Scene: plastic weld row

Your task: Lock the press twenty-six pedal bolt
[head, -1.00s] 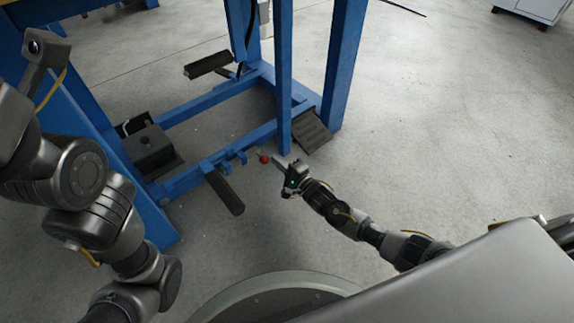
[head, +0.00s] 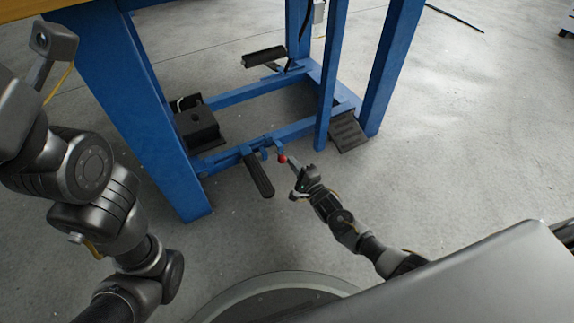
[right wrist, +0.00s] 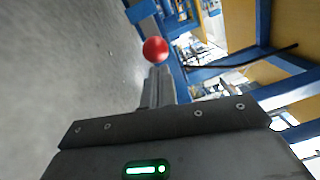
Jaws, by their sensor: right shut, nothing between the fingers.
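The pedal bolt shows as a red ball knob (head: 282,159) on the lower blue rail of the press frame; it also shows in the right wrist view (right wrist: 156,50). A black foot pedal (head: 259,175) hangs just left of it. My right gripper (head: 294,166) is shut and empty, its fingertips close beside the red knob. In the right wrist view the shut fingers (right wrist: 159,86) point at the knob; I cannot tell whether they touch it. The bolt's shaft is hardly visible. My left arm shows at the left, but its gripper is out of view.
The blue press frame (head: 328,80) stands around the pedal, with uprights near my right gripper. A second black pedal (head: 264,57), a black block (head: 197,126) and a ribbed dark plate (head: 348,132) sit about the base. The concrete floor (head: 460,130) at right is clear.

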